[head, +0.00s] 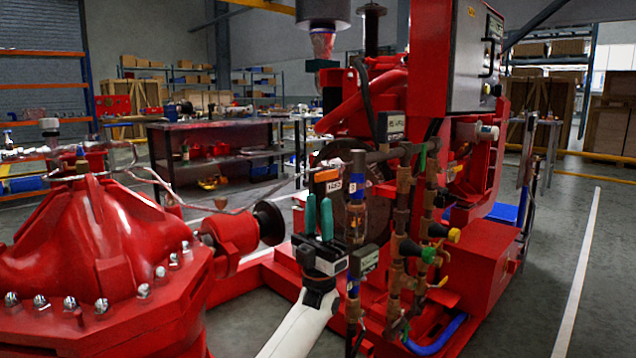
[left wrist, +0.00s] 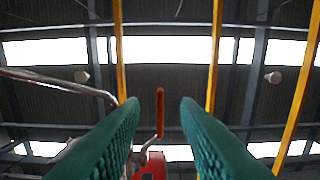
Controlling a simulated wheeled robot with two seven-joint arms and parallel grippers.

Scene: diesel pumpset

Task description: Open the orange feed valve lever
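The orange feed valve lever (head: 326,175) shows in the head view as a short orange piece just above a small white label. In the left wrist view its narrow orange grip (left wrist: 160,112) stands upright between my finger pads, with a bent metal stem below it. My left gripper (head: 318,197) is just below the lever, green fingers pointing up. The fingers are apart, with a clear gap on both sides of the lever in the left wrist view (left wrist: 160,108). No contact with the lever shows. My right gripper is not in view.
Brass pipes and valves (head: 402,225) stand close to the right of my left gripper. A red pump casing (head: 95,245) fills the left side, with a flanged shaft (head: 268,222) near the gripper. A tall red control cabinet (head: 430,70) stands behind. Open floor lies at right.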

